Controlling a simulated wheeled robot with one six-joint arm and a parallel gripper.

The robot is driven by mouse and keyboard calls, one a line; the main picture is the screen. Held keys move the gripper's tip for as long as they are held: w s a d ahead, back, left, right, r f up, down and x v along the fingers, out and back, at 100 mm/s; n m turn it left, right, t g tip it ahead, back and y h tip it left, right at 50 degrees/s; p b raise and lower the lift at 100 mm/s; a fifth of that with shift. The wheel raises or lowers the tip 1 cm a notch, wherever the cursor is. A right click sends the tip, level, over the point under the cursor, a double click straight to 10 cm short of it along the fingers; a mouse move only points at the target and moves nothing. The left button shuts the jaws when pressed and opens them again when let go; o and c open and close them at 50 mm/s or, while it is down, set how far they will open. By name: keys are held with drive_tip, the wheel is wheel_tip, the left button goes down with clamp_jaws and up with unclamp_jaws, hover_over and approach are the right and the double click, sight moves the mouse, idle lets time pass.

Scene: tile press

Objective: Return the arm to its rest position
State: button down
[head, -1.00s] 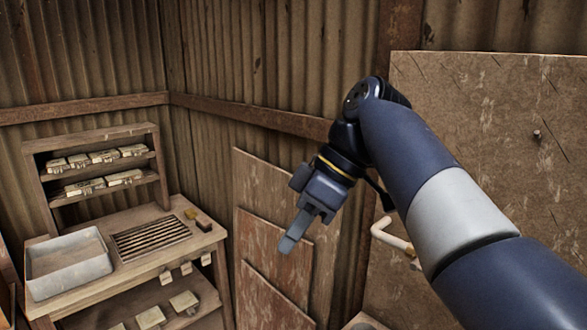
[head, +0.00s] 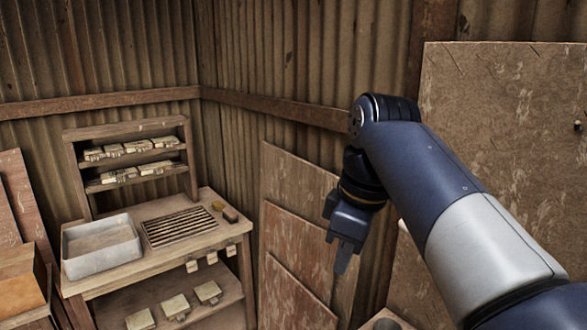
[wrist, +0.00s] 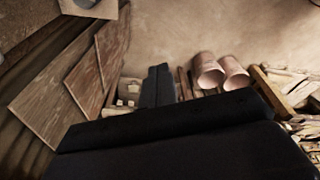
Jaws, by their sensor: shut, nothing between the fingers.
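My gripper (head: 343,257) hangs from my raised blue and grey arm, to the right of the middle in the head view. It points down, with its fingers closed together and nothing between them. It is in front of the wooden boards leaning on the wall and touches nothing that I can see. In the wrist view the dark fingers (wrist: 157,85) show as a narrow closed pair, pointing toward the floor.
A wooden workbench (head: 165,268) stands at the left with a grey tray (head: 100,262), a slatted rack (head: 180,226) and a shelf (head: 128,133) of tiles. Leaning boards (head: 290,235) stand behind my gripper. Two clay pots (wrist: 208,70) lie on the floor in the wrist view.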

drive_tip(key=d+f+m+t+h+b, duration=0.2)
drive_tip(key=d+h, duration=0.3)
drive_tip(key=d, duration=0.5)
drive_tip(key=shift+s+d+f+h, duration=0.25)
drive_tip(key=shift+s+h, duration=0.15)
drive_tip(key=shift+r, duration=0.15)
